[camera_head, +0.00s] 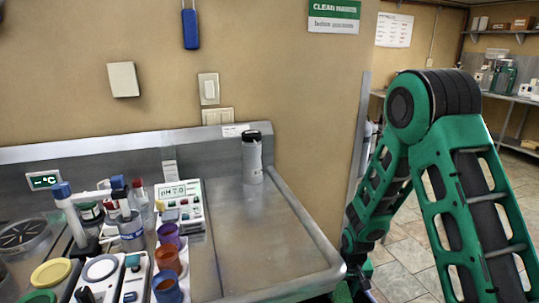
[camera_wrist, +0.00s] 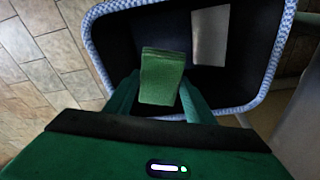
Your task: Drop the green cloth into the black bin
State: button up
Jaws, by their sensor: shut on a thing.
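In the wrist view, the green cloth (camera_wrist: 162,78) is a folded rectangular piece held between the two green fingers of my gripper (camera_wrist: 160,95). The gripper is shut on it. The black bin (camera_wrist: 120,42) lies below, with a dark inside and a pale blue-grey patterned rim. The cloth shows against the bin's opening, over its near part. I cannot tell how high the cloth is above the bin floor. In the head view my arm reaches down at the right, and the bin, cloth and gripper are not visible there.
A pale flat piece (camera_wrist: 210,35) lies inside the bin. Tiled floor (camera_wrist: 40,60) is left of the bin. In the head view, a steel counter (camera_head: 260,235) holds a capped bottle (camera_head: 252,160), a pH meter (camera_head: 180,203), coloured cups (camera_head: 167,258) and other small items. Its right half is mostly bare.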

jog(key=o, duration=1.2)
jog(key=shift+r, duration=0.1)
